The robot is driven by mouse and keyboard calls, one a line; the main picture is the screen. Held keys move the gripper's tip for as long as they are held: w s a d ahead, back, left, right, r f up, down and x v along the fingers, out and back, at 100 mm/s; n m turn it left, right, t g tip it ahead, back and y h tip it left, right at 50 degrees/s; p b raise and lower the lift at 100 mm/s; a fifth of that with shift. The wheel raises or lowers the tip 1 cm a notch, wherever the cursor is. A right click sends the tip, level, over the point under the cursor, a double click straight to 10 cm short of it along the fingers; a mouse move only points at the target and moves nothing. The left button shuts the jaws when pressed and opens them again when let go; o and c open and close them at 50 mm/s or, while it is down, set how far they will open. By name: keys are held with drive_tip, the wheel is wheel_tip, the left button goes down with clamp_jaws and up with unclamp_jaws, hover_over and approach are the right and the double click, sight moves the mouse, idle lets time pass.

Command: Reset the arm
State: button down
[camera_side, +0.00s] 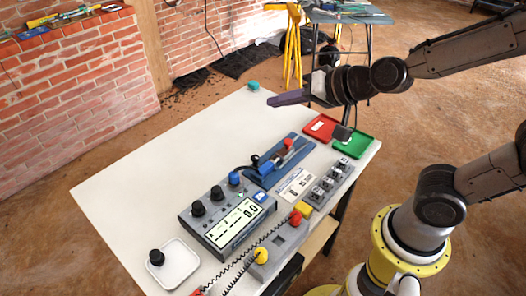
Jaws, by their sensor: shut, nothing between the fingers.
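My gripper (288,98) is in the air above the far right part of the white table (130,180). Its purple-grey fingers point to the left and are together, with nothing between them. It is apart from everything on the table. My dark arm reaches in from the upper right.
On the table are a grey meter box (228,220) with knobs, a blue clamp fixture (280,162), a red tray (320,128), a green tray (354,142), a small teal block (254,85) and a white dish (174,265) with a black knob. The table's left half is clear. A brick wall (75,90) stands behind.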

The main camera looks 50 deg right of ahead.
drive_tip(key=s+d+n+g, duration=0.2)
drive_tip(key=s+n+g, duration=0.1)
drive_tip(key=s, duration=0.5)
drive_tip(key=s+d+f+n+g+h, duration=0.1)
drive_tip(key=s+d+n+g, duration=0.2)
drive_tip(key=s, duration=0.6)
drive_tip(key=shift+d+n+h, duration=0.25)
drive_tip(key=shift+n+h, duration=0.05)
drive_tip(key=shift+n, duration=0.4)
